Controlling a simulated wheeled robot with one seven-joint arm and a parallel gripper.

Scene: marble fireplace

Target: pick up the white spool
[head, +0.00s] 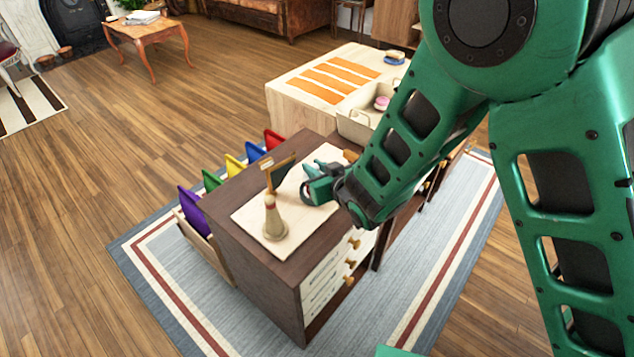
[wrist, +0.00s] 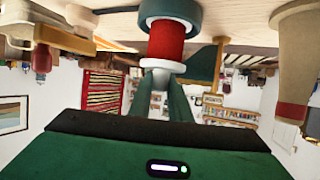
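In the wrist view, which is upside down, a spool (wrist: 167,46) has white ends and a red middle. It is straight ahead of my gripper (wrist: 161,82), whose green fingers reach up to its near white end. A whitish part shows between the fingertips; I cannot tell whether they touch or grip it. In the head view, my gripper (head: 318,188) is low over a pale mat (head: 248,214) on the dark cabinet, and the spool is not clearly seen there.
A dark teal ring (wrist: 185,9) is by the spool's far end. A pale cone with a red band (head: 273,219) stands left of my gripper; a wooden piece (head: 279,173) rises behind it. Colored folders (head: 235,166) line the cabinet's left side. A beige bin (head: 354,127) stands behind.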

